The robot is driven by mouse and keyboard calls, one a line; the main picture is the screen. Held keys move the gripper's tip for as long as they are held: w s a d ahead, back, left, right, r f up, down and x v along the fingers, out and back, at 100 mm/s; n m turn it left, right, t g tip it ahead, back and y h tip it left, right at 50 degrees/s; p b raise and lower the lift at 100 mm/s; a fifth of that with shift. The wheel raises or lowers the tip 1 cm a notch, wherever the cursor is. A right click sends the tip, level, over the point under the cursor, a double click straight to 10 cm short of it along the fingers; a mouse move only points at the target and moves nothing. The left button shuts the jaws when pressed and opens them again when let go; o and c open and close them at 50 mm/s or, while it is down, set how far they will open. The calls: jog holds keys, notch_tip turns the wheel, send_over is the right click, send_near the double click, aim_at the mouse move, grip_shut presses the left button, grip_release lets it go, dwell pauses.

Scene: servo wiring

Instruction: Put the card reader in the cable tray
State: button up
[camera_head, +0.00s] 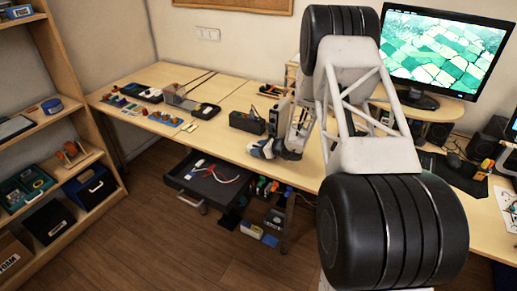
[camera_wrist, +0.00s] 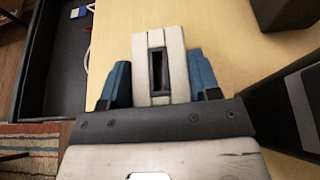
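My gripper (camera_head: 262,150) is low over the front edge of the desk in the head view, just right of the open tray. In the wrist view, my gripper (camera_wrist: 160,72) shows blue side parts and pale strips around a dark slot. I cannot tell whether anything is held there. The dark cable tray (camera_head: 180,183) is pulled out below the desk edge and holds white and red cables. Part of the tray (camera_wrist: 52,75) shows at the left of the wrist view. I cannot identify the card reader for certain in either view.
A black open box (camera_head: 246,122) stands on the desk behind my gripper. Small parts lie on a blue mat (camera_head: 165,118) at the left of the desk. Bare wood lies between them. A shelf unit (camera_head: 95,145) is at far left; a monitor (camera_head: 442,52) stands at right.

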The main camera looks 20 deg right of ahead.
jog(key=o, duration=0.4)
jog(key=shift+r, duration=0.2)
jog(key=v, duration=1.2)
jog(key=shift+f, duration=0.15)
dwell(0.3)
